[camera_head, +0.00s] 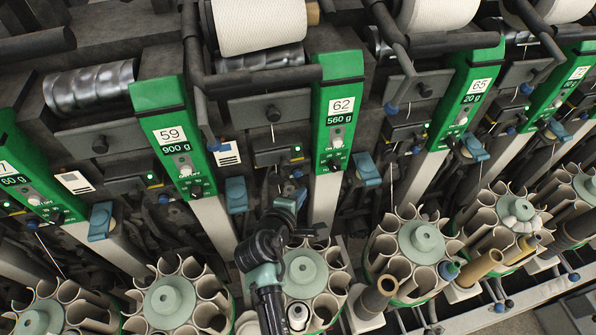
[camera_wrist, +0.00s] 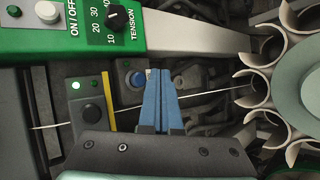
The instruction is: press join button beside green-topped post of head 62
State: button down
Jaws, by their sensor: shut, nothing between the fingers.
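The green-topped post of head 62 (camera_head: 338,105) carries a "62" label and a "560 g" display. In the wrist view its green panel (camera_wrist: 60,35) fills the upper left, with ON/OFF buttons and a tension knob. Beside the post is a dark box (camera_wrist: 88,135) with a lit green lamp and a round black button (camera_wrist: 91,113). Right of a yellow strip sits a round blue button (camera_wrist: 137,78). Which one is the join button is not labelled. My gripper (camera_wrist: 160,72) is shut, empty, its blue fingertips close right of the blue button; contact cannot be told. It also shows in the head view (camera_head: 297,192).
A thin white yarn (camera_wrist: 210,96) runs across behind my fingers. A round magazine of tubes (camera_head: 305,280) stands below, close to my arm. Posts of head 59 (camera_head: 165,125) and head 65 (camera_head: 470,90) stand either side, with blue levers (camera_head: 366,168) between.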

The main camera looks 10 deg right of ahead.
jog(key=s+p, duration=0.1)
jog(key=s, duration=0.2)
dwell(0.9)
